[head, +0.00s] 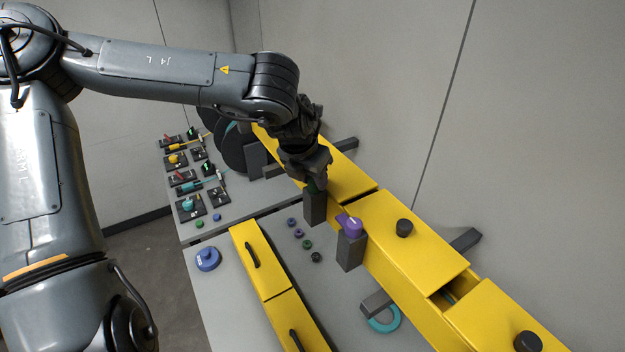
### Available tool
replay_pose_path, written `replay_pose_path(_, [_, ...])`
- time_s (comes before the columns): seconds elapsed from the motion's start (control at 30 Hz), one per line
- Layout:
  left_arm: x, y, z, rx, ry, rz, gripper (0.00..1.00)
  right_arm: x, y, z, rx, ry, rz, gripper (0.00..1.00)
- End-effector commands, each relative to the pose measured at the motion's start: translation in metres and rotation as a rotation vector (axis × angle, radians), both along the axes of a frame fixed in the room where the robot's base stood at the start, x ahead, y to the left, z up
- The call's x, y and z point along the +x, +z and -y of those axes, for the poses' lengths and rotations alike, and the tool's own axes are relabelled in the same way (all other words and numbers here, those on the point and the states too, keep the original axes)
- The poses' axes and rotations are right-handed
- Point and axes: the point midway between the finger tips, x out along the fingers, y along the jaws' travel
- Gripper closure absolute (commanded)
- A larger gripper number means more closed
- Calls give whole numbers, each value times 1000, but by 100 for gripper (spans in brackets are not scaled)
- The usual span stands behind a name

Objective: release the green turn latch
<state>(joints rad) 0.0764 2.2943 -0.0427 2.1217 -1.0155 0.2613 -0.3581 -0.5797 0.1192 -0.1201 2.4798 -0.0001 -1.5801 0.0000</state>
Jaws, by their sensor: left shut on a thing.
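The green turn latch (313,187) sits on top of a dark grey post (314,208) in front of the yellow housing. Only a little of its green shows, because my gripper covers most of it. My left gripper (314,178) reaches down from above and is shut on the green latch. A purple turn latch (351,226) sits on a second dark post (350,252) to the right, apart from my gripper. My right gripper is not in view.
A lower yellow box (262,262) with black handles stands in front. Several small round caps (298,233) lie between. A blue knob (208,258) and small coloured devices (190,207) are left.

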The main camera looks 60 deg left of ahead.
Motion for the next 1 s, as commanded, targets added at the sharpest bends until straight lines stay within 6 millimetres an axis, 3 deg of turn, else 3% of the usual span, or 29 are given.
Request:
replay_pose_path(0.4, [1, -1, 1, 1, 268, -1, 98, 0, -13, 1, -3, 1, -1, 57])
replay_pose_path(1.0, [1, 0, 1, -1, 340, -1, 98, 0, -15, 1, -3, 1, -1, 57])
